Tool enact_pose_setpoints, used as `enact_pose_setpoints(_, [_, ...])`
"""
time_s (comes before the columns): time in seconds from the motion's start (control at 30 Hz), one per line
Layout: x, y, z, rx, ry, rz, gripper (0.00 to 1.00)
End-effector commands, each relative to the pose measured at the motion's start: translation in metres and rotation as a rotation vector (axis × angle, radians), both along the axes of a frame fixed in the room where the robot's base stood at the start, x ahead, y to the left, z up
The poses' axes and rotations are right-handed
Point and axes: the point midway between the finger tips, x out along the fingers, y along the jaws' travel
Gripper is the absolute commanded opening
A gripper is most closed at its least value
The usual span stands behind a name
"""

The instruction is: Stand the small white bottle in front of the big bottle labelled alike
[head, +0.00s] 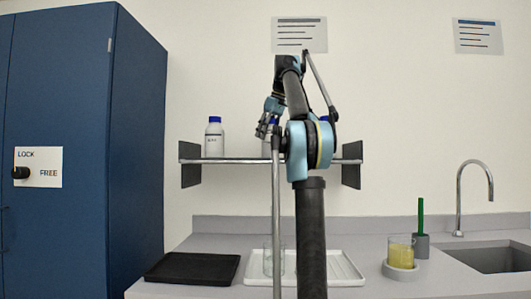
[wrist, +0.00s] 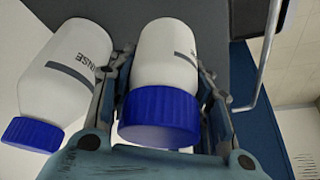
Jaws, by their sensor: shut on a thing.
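My gripper (wrist: 165,100) is shut on a small white bottle (wrist: 168,55) with a blue cap, one finger on each side. Its label is partly hidden by a finger; the visible letters look like "NSE". Beside it, left in the wrist view, is another white bottle (wrist: 62,75) with a blue cap and a label that seems to read "RINSE". In the head view my gripper (head: 270,115) is at the shelf, left of my arm's elbow, and the held bottle is mostly hidden. A white bottle (head: 214,140) with a blue cap stands at the shelf's left; its label is too small to read.
The wall shelf (head: 225,160) has dark end plates. A blue cap (head: 325,118) shows behind my arm. Below are a black tray (head: 190,268), a white tray (head: 345,268) with a glass, a yellow-filled beaker (head: 400,252), a sink and tap. A blue cabinet (head: 125,150) stands left.

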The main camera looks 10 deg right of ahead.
Motion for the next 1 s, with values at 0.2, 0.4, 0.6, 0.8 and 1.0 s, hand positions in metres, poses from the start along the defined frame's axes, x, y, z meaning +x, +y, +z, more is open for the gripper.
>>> enact_pose_setpoints(0.2, [0.000, -0.001, -0.022, 0.000, 0.000, -0.002, 0.18])
enact_pose_setpoints(0.4, [-0.001, -0.002, -0.031, 0.000, 0.000, -0.002, 0.18])
enact_pose_setpoints(0.6, [-0.001, -0.002, -0.054, 0.000, 0.000, -0.002, 0.18])
enact_pose_setpoints(0.8, [-0.001, -0.002, -0.064, 0.000, 0.000, -0.002, 0.18])
enact_pose_setpoints(1.0, [-0.001, -0.002, -0.063, 0.000, 0.000, -0.002, 0.18])
